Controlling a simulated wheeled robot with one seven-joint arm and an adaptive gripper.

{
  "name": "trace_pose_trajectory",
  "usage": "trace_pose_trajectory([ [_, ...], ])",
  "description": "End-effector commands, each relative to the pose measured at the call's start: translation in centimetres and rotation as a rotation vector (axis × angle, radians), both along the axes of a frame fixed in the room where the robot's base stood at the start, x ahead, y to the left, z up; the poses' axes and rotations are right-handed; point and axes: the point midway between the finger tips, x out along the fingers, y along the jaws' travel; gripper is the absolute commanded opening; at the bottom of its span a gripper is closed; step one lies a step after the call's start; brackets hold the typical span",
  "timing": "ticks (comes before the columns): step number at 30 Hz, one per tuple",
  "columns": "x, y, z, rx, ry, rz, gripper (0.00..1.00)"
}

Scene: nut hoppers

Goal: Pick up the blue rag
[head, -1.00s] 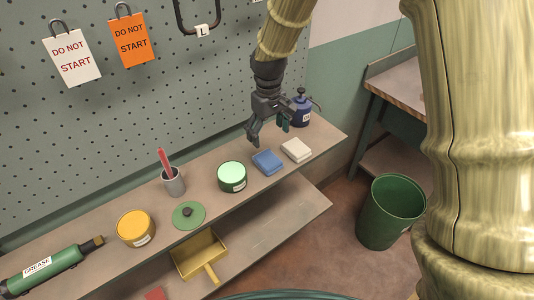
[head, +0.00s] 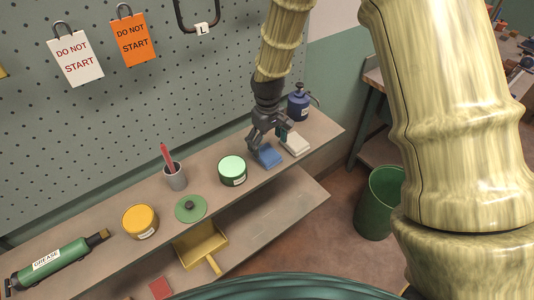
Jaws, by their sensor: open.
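The blue rag (head: 268,158) is a small folded square lying on the upper shelf, between the green tin and the white rag. My gripper (head: 266,145) is open and points down over the blue rag, with its fingers at or just above it. The fingers cover part of the rag's far side. I cannot tell whether they touch it.
The green tin (head: 232,171) stands on the left. A pegboard (head: 150,110) rises behind the shelf. A green bin (head: 376,210) stands on the floor.

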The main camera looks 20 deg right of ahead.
Motion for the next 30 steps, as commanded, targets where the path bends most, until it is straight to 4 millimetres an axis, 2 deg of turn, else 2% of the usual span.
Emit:
trace_pose_trajectory([
  [12,-0.3,0.3,-3.2,-0.001,0.002,0.000,0.86],
  [21,-0.3,0.3,-3.5,0.000,0.000,0.000,0.86],
  [22,-0.3,0.3,-3.5,0.000,0.000,0.000,0.84],
  [30,-0.3,0.3,-3.5,0.000,0.000,0.000,0.37],
])
